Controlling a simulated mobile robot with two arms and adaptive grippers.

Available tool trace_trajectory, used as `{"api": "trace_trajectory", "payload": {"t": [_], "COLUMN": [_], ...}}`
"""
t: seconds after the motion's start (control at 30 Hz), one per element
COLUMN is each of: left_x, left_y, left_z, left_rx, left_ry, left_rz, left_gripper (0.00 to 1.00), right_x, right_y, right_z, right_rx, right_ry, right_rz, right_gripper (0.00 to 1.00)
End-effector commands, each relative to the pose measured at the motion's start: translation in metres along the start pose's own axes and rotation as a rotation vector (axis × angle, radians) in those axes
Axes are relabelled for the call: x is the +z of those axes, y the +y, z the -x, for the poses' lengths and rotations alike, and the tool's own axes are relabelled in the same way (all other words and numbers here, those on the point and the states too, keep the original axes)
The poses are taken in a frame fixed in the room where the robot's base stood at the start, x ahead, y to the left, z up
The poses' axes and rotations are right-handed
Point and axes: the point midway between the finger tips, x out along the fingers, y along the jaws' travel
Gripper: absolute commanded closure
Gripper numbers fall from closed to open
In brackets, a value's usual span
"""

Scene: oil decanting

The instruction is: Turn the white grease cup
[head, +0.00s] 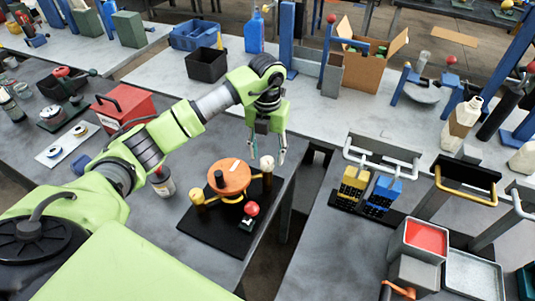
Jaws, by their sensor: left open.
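The white grease cup (267,163) is a small pale knob on an upright stem at the right rear of an orange round-topped fixture (230,177). The fixture stands on a black base plate (215,235) on the grey table. My left gripper (267,156) points down over the white cup with its fingers apart, one to each side of it in the picture. I cannot tell whether either finger touches it. A yellow cup (197,196), a dark knob (219,179) and a red knob (252,209) are also on the fixture. My right gripper is not in view.
A red box (123,106) and a small labelled can (162,182) stand left of the fixture. A gap with a dark floor separates this table from the right table, which holds yellow and blue blocks (354,184) and a red-filled tray (426,238).

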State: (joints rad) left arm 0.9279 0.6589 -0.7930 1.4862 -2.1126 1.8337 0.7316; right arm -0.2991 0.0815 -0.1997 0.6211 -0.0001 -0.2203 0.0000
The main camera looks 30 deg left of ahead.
Motion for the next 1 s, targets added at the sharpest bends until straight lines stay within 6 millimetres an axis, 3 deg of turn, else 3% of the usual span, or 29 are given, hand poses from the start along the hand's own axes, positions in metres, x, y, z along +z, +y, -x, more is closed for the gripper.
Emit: {"api": "trace_trajectory", "payload": {"t": [0.23, 0.53, 0.7, 1.0], "left_x": [0.0, 0.0, 0.0, 0.001], "left_y": [-0.001, -0.001, 0.0, 0.0], "left_z": [-0.022, -0.025, -0.025, -0.025], "left_rx": [-0.001, -0.001, -0.001, 0.0], "left_ry": [0.001, 0.0, 0.0, -0.001], "left_rz": [-0.001, -0.001, -0.001, -0.019], "left_gripper": [0.55, 0.55, 0.93, 0.93], "right_x": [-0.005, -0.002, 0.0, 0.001], "right_y": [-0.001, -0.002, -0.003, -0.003], "right_z": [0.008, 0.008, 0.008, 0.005], "right_rx": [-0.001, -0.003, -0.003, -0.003], "right_ry": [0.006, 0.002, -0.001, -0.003], "right_rz": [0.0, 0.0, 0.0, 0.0], "right_gripper": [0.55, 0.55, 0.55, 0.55]}}
